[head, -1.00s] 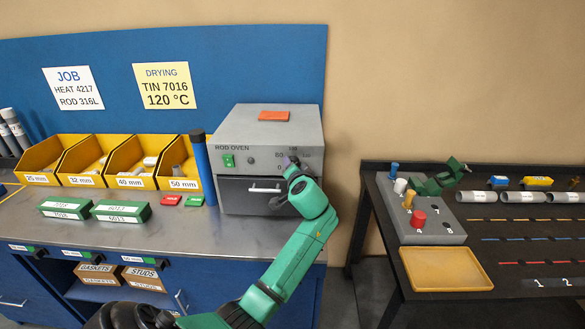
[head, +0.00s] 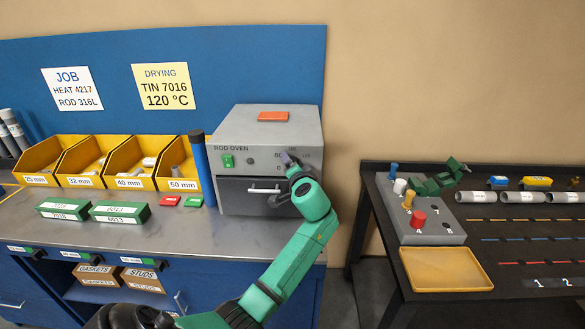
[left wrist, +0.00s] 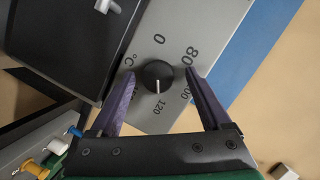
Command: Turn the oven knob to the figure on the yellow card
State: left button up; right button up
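The oven (head: 268,150) stands on the bench, with its dial partly hidden behind my left gripper (head: 288,160) in the head view. In the left wrist view the dark round knob (left wrist: 157,76) sits on the grey panel, with 0, 80, 100 and 120 around it. Its white pointer line points down at the 120 mark. My left gripper (left wrist: 160,74) is open, one finger each side of the knob, with gaps between. The yellow card (head: 164,87) on the blue board reads DRYING, TIN 7016, 120 °C. My right gripper is not in view.
The oven door has a white handle (head: 264,190) below the dial. A blue cylinder (head: 202,170) stands just left of the oven, beside yellow bins (head: 135,170). An orange-red plate (head: 273,116) lies on top of the oven. A dark table (head: 480,255) stands to the right.

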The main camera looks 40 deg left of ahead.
pick_arm(q)
jog(key=shift+f, duration=0.1)
jog(key=b+v, duration=0.4)
jog(key=v, duration=1)
jog(key=shift+s+d, duration=0.15)
jog(key=shift+d, duration=0.1)
